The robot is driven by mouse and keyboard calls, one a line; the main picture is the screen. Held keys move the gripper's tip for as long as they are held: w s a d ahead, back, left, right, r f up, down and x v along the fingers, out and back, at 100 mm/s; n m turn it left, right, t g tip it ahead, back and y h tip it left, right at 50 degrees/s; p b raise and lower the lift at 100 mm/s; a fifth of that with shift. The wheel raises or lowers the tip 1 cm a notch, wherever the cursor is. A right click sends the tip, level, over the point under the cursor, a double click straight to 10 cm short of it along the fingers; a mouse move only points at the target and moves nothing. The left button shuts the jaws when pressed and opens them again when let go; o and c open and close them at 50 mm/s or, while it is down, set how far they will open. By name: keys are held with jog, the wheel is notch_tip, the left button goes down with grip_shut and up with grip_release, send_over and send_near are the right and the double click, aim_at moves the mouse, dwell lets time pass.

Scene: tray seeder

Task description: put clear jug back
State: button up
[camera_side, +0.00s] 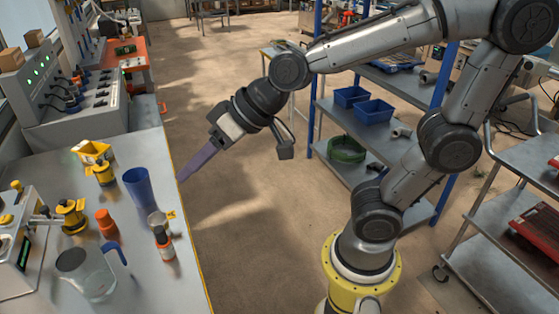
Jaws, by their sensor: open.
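The clear jug (96,284) stands upright on the grey bench (190,284) at the lower left. It is see-through, with a dark round top and a blue handle (116,254) on its right side. My gripper (183,177) is open and empty. Its purple fingers point down and left, and their tips are near the bench's right edge, well up and to the right of the jug. The gap between the fingers is hard to see from this side.
Near the jug stand a blue cup (138,190), an orange bottle (107,225), a small bottle with a dark cap (163,244), a small clear container (158,221) and yellow fittings (72,214). A machine (16,245) is at the left edge.

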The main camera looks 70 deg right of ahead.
jog(key=s+d+f+g+h, duration=0.2)
jog(key=s+d+f+h, duration=0.1)
jog(key=s+d, duration=0.7)
jog(key=s, duration=0.3)
jog(key=shift+s+d+g+h, duration=0.2)
jog(key=shift+s+g+h, duration=0.1)
jog(key=shift+s+h, duration=0.1)
